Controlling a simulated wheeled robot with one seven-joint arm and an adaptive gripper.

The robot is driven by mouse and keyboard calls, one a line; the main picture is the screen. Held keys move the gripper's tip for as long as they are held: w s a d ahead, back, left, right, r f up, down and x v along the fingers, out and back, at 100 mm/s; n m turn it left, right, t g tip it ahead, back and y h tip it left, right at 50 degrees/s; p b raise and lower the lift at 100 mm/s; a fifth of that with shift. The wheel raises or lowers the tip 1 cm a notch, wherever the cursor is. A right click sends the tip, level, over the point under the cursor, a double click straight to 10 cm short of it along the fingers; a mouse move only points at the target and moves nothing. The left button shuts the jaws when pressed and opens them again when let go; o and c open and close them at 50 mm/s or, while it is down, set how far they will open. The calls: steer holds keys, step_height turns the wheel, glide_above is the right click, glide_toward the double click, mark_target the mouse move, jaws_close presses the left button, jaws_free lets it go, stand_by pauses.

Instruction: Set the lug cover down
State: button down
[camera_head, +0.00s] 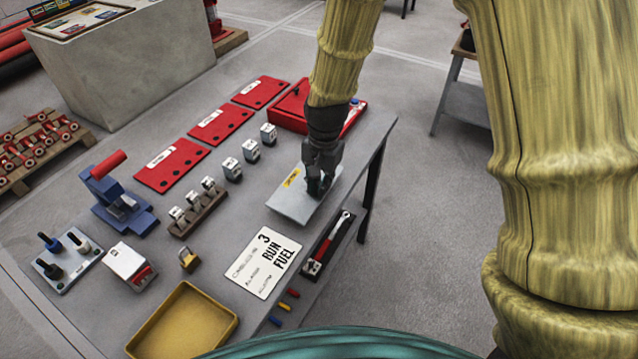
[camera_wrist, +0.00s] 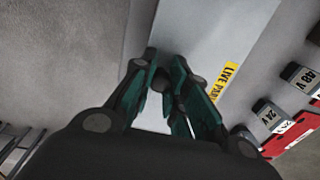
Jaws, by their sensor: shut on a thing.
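The lug cover (camera_head: 292,207) is a light grey flat plate with a yellow label. In the head view it lies level at the right side of the grey table (camera_head: 232,195); I cannot tell whether it touches the tabletop. My gripper (camera_head: 317,190) points down over the middle of the cover and is shut on it. In the wrist view the dark fingers (camera_wrist: 172,82) come together over the cover (camera_wrist: 207,30), whose label reads "LIVE PAR…". The fingers hide the gripped part.
A red-handled wrench (camera_head: 327,243) lies in a dark tray to the right. Small labelled blocks (camera_head: 250,151) stand to the left, and a red case (camera_head: 293,107) lies behind. A yellow tray (camera_head: 183,325) is at the front.

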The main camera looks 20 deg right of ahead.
steer(key=shift+w+d+f, duration=0.15)
steer(key=shift+w, duration=0.5)
steer(key=shift+w+d+f, duration=0.1)
steer(key=shift+w+f, duration=0.05)
steer(key=shift+w, duration=0.45)
steer(key=shift+s+f, duration=0.2)
steer(key=shift+f, duration=0.1)
steer(key=shift+f+p, duration=0.5)
steer(key=shift+f, duration=0.85)
steer(key=c, duration=1.1)
jaws_free()
steer(key=shift+f, duration=0.1)
